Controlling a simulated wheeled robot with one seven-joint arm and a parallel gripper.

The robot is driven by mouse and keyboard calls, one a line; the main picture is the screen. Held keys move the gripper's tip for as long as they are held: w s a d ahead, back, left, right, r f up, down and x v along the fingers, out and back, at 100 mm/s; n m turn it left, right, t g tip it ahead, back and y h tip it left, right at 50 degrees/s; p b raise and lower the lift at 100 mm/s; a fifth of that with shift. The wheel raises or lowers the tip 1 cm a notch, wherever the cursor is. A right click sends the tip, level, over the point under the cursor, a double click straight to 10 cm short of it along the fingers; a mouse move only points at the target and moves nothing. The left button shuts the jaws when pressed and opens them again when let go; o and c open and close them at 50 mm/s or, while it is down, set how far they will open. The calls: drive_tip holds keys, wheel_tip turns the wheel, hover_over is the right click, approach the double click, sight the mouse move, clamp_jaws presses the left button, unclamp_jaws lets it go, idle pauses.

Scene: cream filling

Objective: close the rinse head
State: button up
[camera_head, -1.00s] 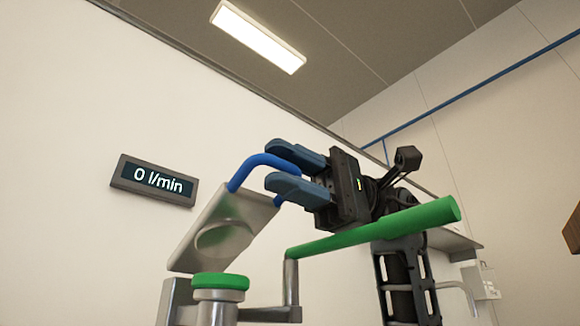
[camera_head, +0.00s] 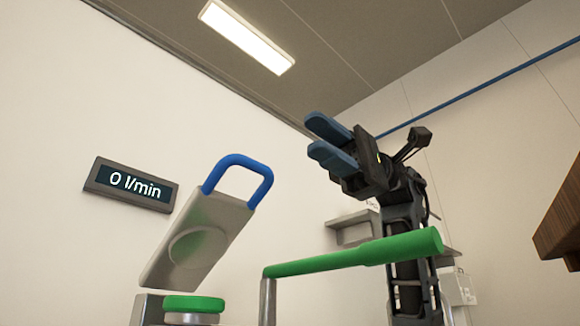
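The rinse head's lid is a grey plate (camera_head: 200,240) with a round disc on its face and a blue loop handle (camera_head: 238,174) at its top. It stands tilted up, apart from the green-rimmed nozzle (camera_head: 194,303) below it. My gripper (camera_head: 327,138) is up and to the right of the blue handle, clear of it. Its two blue fingers are apart with nothing between them. The lid's hinge is not clearly visible.
A long green bar (camera_head: 355,254) on grey posts runs below my gripper, right of the lid. A display (camera_head: 131,184) on the wall reads 0 l/min. A brown wooden object (camera_head: 562,220) juts in at the right edge. The space between the handle and my gripper is free.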

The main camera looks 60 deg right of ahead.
drive_tip(key=shift+s+d+r+p, duration=0.1)
drive_tip(key=shift+s+d+r, duration=0.35)
drive_tip(key=shift+d, duration=0.2)
drive_tip(key=shift+s+d+r+p, duration=0.15)
drive_tip(key=shift+s+d+r, duration=0.25)
drive_tip(key=shift+d, duration=0.2)
drive_tip(key=shift+s+d+r+p, duration=0.1)
drive_tip(key=shift+s+d+r, duration=0.35)
drive_tip(key=shift+d, duration=0.2)
